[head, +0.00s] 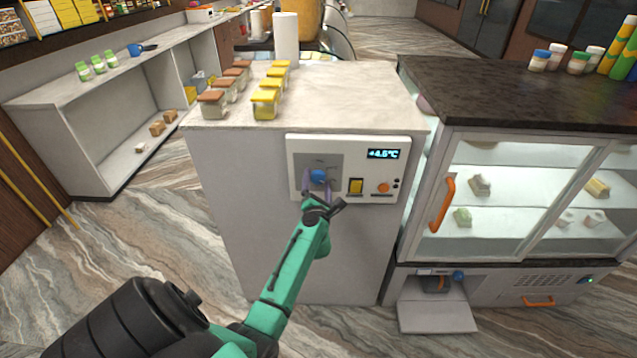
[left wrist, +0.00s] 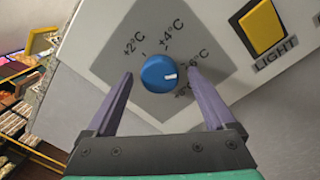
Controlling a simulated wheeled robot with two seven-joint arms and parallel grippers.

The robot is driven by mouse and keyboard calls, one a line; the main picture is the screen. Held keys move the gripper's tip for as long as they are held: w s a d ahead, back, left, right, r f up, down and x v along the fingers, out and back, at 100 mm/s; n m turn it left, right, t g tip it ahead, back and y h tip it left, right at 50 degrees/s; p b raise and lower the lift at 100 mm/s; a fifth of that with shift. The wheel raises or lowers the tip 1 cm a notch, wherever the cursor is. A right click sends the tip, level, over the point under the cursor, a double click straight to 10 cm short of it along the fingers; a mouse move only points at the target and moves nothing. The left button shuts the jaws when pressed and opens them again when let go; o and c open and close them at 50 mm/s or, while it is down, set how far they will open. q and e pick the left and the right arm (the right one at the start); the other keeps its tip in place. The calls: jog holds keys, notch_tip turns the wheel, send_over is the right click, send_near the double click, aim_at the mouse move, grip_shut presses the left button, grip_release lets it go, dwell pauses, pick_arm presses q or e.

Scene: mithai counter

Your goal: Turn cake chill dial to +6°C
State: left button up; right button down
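The cake chill dial is a round blue knob (left wrist: 158,73) on a grey plate of the white control panel (head: 350,148). It also shows in the head view (head: 318,176). In the left wrist view its white mark points right, toward the lower labels that the right finger partly hides; +2°C and +4°C read clearly above. The panel's display (head: 383,154) reads +4.6°C. My left gripper (left wrist: 158,78) is open, its purple fingers on either side of the knob with a visible gap at each. It also shows before the panel in the head view (head: 318,186). My right gripper is out of view.
A yellow light switch (head: 356,186) and an orange button (head: 383,187) sit right of the dial. Several jars stand on the pale counter top (head: 340,95) above. A glass display case (head: 500,195) with an orange handle (head: 443,204) stands to the right.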

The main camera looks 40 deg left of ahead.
pick_arm(q)
jog(key=shift+w+a+f, duration=0.1)
jog(key=shift+d, duration=0.2)
jog(key=v, duration=1.4)
jog(key=shift+s+p, duration=0.3)
jog(key=shift+p, duration=0.05)
jog(key=shift+a, duration=0.1)
